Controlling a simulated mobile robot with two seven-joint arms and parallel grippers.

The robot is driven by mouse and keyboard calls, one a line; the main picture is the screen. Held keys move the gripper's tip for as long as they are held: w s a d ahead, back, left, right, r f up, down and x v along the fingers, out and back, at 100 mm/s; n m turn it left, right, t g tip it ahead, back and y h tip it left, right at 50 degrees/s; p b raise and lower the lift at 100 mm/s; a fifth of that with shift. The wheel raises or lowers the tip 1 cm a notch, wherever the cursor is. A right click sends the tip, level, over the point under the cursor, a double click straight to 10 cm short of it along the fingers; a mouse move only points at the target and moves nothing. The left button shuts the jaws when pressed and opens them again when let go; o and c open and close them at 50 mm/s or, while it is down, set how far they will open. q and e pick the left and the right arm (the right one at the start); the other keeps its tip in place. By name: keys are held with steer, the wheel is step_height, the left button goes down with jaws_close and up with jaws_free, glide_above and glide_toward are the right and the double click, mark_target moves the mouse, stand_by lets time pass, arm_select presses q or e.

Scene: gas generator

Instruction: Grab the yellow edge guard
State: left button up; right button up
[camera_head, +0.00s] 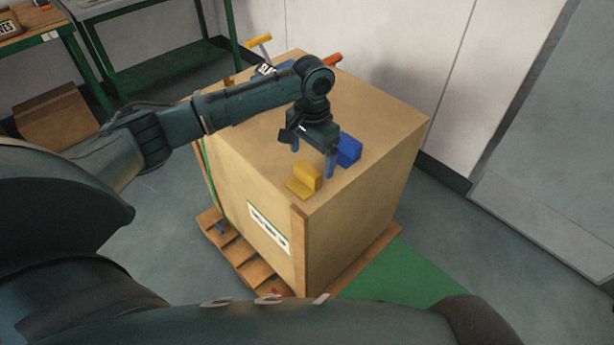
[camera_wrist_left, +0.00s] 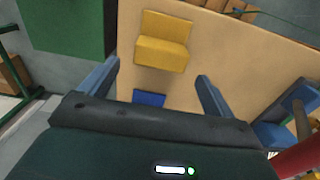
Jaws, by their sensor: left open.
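The yellow edge guard (camera_head: 306,180) is an L-shaped block resting on top of the large cardboard box (camera_head: 252,181), near its front corner. It also shows in the left wrist view (camera_wrist_left: 163,42), beyond the fingertips. My left gripper (camera_head: 313,160) is open and empty above the box top, close to the yellow guard and apart from it. Its two blue-grey fingers also show in the left wrist view (camera_wrist_left: 158,72). A blue edge guard (camera_head: 348,150) lies behind the gripper, and part of it shows between the fingers in the left wrist view (camera_wrist_left: 148,98). My right gripper is not in view.
Tools with an orange handle (camera_head: 333,59) and a yellow handle (camera_head: 260,41) are at the box's back edge. The box stands on a wooden pallet (camera_head: 242,255). A green-framed table (camera_head: 150,73) is behind at left. The box top's right side is clear.

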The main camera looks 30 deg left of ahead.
mark_target(310, 167)
arm_select(q)
steer(key=f, duration=0.5)
steer(key=shift+s+f, duration=0.15)
steer(key=shift+s, duration=0.15)
steer(key=c, duration=1.1)
